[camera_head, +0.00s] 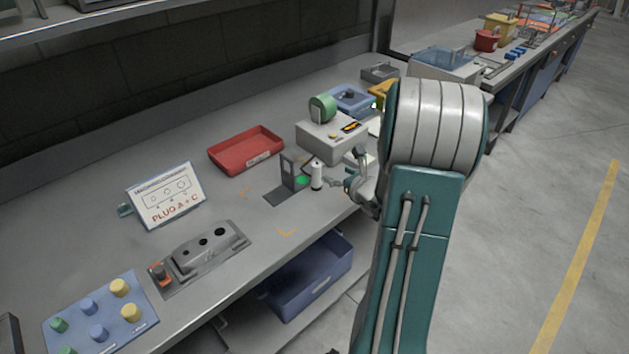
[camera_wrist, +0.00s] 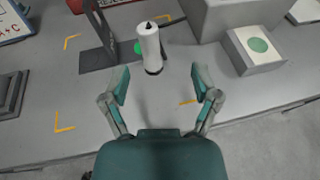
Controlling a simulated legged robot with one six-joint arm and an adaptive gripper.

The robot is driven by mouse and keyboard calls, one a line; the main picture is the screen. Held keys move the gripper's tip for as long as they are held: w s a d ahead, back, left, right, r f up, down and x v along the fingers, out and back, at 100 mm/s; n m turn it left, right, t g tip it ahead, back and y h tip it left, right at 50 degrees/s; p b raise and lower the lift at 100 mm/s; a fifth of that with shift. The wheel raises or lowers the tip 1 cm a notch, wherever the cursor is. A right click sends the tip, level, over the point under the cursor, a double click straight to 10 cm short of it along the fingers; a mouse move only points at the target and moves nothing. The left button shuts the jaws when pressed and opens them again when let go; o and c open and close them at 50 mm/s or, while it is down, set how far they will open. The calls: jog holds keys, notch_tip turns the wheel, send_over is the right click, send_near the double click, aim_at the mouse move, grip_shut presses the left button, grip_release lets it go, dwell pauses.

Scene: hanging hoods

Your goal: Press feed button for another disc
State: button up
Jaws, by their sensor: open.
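A small pale box with a round green button-like disc on top (camera_wrist: 258,45) stands at the right in the wrist view, next to a larger grey block. No label on it can be read. A white cylinder with a dark tip (camera_wrist: 149,45) stands upright just ahead of my gripper (camera_wrist: 160,84); it also shows in the head view (camera_head: 317,176). My gripper is open and empty, its fingers spread on the near side of the cylinder. The green-topped box lies to the right of the fingers. In the head view my gripper (camera_head: 343,186) is partly hidden by my arm.
A dark upright bracket (camera_head: 288,172) with a green spot stands beside the cylinder. A grey machine (camera_head: 330,140) with a green roll, a red tray (camera_head: 246,148), a sign (camera_head: 166,196) and a socket block (camera_head: 205,252) share the bench. Bare bench lies left of the gripper.

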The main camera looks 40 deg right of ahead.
aim_at(319, 167)
jog(key=w, duration=0.2)
jog(key=w+a+f, duration=0.1)
jog(key=w, duration=0.1)
jog(key=x, duration=0.4)
jog(key=shift+w, duration=0.3)
jog(key=shift+w+d+f, duration=0.1)
jog(key=shift+w+d, duration=0.05)
jog(key=shift+w, duration=0.05)
grip_shut()
